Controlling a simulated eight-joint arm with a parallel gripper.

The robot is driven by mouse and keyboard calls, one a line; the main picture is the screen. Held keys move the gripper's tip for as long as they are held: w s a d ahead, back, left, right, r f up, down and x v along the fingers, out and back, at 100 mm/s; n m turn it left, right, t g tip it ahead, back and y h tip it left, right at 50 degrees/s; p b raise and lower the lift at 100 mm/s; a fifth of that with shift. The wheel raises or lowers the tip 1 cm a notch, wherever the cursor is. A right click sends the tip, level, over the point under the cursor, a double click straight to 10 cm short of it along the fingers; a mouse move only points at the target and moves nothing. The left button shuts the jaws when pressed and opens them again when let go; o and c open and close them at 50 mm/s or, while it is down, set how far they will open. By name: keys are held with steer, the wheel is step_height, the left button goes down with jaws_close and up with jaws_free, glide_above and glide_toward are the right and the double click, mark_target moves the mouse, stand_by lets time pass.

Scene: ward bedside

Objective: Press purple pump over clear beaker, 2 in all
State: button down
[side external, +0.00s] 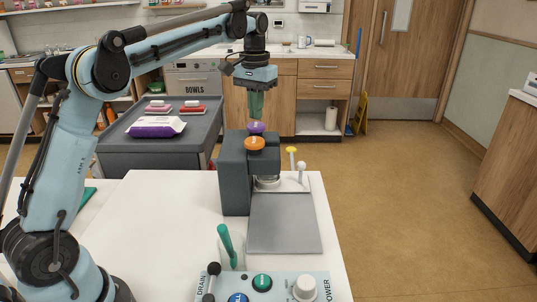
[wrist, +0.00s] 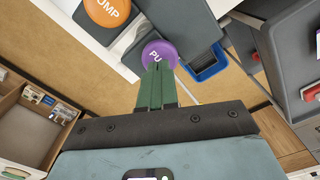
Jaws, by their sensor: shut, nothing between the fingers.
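The purple pump (side external: 257,127) is a round knob on top of the dark grey dispenser, behind the orange pump. In the wrist view the purple pump (wrist: 163,48) shows the letters "PU", with the rest covered by my fingers. My gripper (side external: 256,117) points down with its green fingers together and empty, directly over the purple knob. In the wrist view my gripper (wrist: 157,66) overlaps the knob's near edge; I cannot tell whether the tips touch it. Under the dispenser's front is a small clear or silvery vessel (side external: 267,183), partly hidden; I cannot tell if it is the beaker.
The orange pump (side external: 254,144) stands close in front of the purple one. A grey plate (side external: 284,225) lies before the dispenser (side external: 233,180). Yellow and white knobs (side external: 291,151) stand to its right. A green-handled tool (side external: 226,243) and a control panel (side external: 279,287) are at the front. The table's left is clear.

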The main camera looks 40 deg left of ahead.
stand_by(0.3)
steer(key=shift+r, duration=3)
steer(key=s+d+f+m+t, duration=0.2)
steer(key=s+d+t, duration=0.2)
steer(key=s+d, duration=0.4)
steer(key=s+d+f+m+t, duration=0.1)
steer(key=s+d+f+t, duration=0.1)
steer(key=s+f, duration=0.9)
steer(key=shift+s+f+t, duration=0.2)
steer(key=shift+s+t, duration=0.35)
steer(key=shift+t, duration=0.05)
